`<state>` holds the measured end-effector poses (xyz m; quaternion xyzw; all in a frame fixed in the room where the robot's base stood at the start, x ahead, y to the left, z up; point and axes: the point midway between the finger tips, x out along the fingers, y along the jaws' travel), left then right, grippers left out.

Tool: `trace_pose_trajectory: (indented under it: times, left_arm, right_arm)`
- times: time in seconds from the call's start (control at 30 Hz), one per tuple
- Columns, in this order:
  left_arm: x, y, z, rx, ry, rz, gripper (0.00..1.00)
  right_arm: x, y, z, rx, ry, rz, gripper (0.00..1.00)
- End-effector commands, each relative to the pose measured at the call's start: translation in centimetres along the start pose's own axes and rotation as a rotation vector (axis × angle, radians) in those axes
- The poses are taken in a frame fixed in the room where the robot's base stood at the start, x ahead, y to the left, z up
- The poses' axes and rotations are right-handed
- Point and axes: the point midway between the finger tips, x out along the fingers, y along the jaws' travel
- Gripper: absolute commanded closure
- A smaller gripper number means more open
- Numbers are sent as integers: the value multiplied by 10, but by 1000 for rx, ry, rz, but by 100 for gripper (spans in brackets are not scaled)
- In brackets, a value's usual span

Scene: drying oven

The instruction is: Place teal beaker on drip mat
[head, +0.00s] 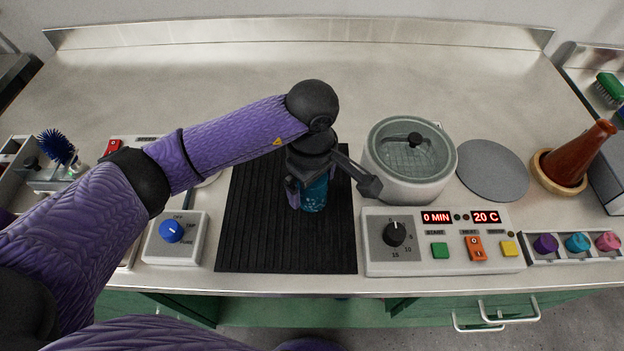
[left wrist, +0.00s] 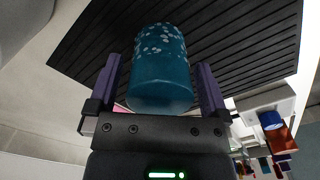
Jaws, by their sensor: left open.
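The teal beaker (head: 314,194) stands on the black ribbed drip mat (head: 250,225), right of the mat's middle in the head view. My left gripper (head: 308,192) reaches down over it and partly hides it. In the left wrist view, the teal beaker (left wrist: 160,75) with pale spots lies between the two open fingers of my left gripper (left wrist: 162,88). A gap shows between beaker and finger on each side. The drip mat (left wrist: 245,55) lies behind it. My right gripper is not in view.
A control box (head: 445,262) with a dial and displays stands right of the mat, with a lidded pot (head: 390,178) behind it. A blue-knob box (head: 176,250) stands left. A grey disc (head: 491,171) and a brown cone (head: 585,153) are at right. The back counter is clear.

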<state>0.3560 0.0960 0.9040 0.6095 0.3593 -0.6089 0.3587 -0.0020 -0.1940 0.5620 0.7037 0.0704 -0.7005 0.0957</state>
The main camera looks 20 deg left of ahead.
Motion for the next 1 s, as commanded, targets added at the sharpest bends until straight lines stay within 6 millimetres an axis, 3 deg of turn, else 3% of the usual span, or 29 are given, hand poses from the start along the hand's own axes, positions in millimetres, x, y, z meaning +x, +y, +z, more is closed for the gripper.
trace_pose_trajectory:
  times: [0.13,0.3,0.5,0.63,1.0]
  left_arm:
    - [-17,1,-1,-1,3,4,0]
    - [-67,1,-1,0,4,7,0]
    - [-112,0,0,0,2,4,0]
    - [-123,0,0,0,1,1,0]
    - [-123,0,0,0,0,-1,0]
  right_arm:
    - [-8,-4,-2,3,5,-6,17]
    - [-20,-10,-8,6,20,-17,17]
    - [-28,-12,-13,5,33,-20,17]
    - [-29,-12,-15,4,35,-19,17]
    - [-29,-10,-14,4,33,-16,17]
